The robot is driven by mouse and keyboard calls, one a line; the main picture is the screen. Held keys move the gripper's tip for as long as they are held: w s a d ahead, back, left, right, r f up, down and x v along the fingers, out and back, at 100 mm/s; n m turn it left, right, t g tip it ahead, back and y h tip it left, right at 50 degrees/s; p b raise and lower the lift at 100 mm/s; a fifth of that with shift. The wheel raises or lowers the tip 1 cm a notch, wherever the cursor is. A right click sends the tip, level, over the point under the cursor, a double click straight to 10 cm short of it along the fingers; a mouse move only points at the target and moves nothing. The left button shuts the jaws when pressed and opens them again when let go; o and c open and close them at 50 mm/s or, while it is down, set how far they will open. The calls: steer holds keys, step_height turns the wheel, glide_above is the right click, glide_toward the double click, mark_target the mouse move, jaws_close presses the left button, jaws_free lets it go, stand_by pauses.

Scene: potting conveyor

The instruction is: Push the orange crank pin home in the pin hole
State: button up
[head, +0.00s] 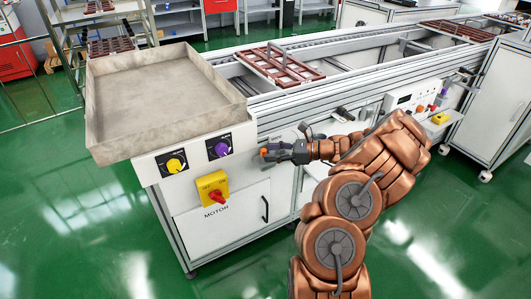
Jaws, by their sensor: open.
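My arm reaches left along the front of the conveyor in the head view. My gripper (279,151), dark grey, is close to the white front panel, right of the purple knob. A small orange piece (263,152), which looks like the crank pin, shows just left of the fingertips. The gripper is open; I cannot tell whether a finger touches the orange piece. The pin hole cannot be made out, and how deep the pin sits is too small to tell.
A yellow knob (174,165), a purple knob (222,149) and a yellow motor box (213,190) with a red switch are left of the gripper. A grey tray (235,115) overhangs above. A control panel (412,97) is at right. Green floor lies open in front.

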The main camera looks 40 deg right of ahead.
steer(key=v, duration=0.9)
stand_by(0.3)
steer(key=a+r+n+g, duration=0.3)
steer(key=a+n, duration=0.1)
steer(key=a, duration=0.4)
steer(key=a+r+n+g+y, duration=0.1)
steer(key=a+r+n+g, duration=0.15)
steer(key=a, duration=0.55)
steer(key=a+r+n+g, duration=0.2)
steer(key=a+n+g, duration=0.15)
steer(key=a, duration=0.45)
steer(key=s+a+n+g+h, duration=0.55)
steer(key=s+a+n, duration=0.65)
steer(key=s, duration=0.4)
steer(key=s+d+f+n+h, duration=0.1)
steer(key=s+d+n+h, duration=0.15)
steer(key=s, duration=0.35)
steer(key=s+d+n+h, duration=0.1)
steer(key=s+n+h, duration=0.1)
steer(key=s+h, duration=0.3)
step_height(320, 180, up, 25)
steer(key=s+t+y+p, duration=0.1)
steer(key=s+p, duration=0.1)
steer(key=p, duration=2.1)
steer(key=shift+s+t+p, duration=0.3)
steer(key=shift+t+p, duration=0.05)
steer(key=shift+p, duration=0.05)
steer(key=shift+f+n, duration=0.1)
steer(key=shift+n, duration=0.15)
